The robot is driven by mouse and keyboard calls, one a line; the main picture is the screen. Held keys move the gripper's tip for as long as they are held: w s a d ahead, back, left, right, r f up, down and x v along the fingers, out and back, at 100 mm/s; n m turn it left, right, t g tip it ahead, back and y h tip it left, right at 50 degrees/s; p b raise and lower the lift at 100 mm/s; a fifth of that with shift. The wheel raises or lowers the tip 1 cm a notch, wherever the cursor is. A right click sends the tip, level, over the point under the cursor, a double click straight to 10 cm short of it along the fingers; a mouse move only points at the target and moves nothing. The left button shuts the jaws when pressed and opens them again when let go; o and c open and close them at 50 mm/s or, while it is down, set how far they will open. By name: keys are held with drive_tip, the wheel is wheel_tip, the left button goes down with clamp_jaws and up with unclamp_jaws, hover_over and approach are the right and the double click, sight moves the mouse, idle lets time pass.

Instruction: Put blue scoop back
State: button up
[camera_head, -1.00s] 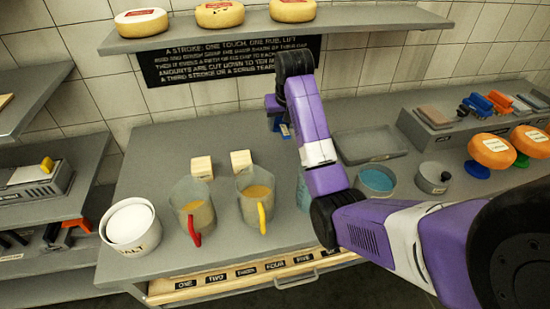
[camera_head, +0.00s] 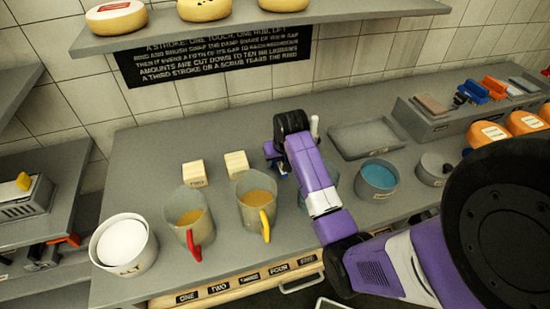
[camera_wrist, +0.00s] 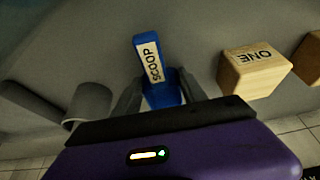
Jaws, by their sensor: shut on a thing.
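A blue scoop (camera_wrist: 151,62) with a white SCOOP label sits between the two fingers of my gripper (camera_wrist: 157,97) in the wrist view. My gripper is shut on it. In the head view my gripper (camera_head: 277,165) is low over the counter (camera_head: 150,150), right of the wooden blocks, with a bit of blue (camera_head: 283,170) showing at it. I cannot tell whether the scoop touches the counter. Part of the scoop is hidden by my gripper.
A wooden block (camera_wrist: 252,72) marked ONE stands right of the scoop in the wrist view. Jugs with red (camera_head: 190,218) and yellow handles (camera_head: 257,205) stand in front. A tray (camera_head: 366,139), a blue-filled bowl (camera_head: 378,178) and a white salt tub (camera_head: 124,245) are also on the counter.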

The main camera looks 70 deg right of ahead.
drive_tip(key=shift+f, duration=0.35)
drive_tip(key=shift+r, duration=0.1)
drive_tip(key=o, duration=1.3)
drive_tip(key=shift+o, duration=0.2)
drive_tip(key=b+v, duration=0.1)
drive_tip(key=v, duration=1.1)
drive_tip(key=shift+b, duration=0.4)
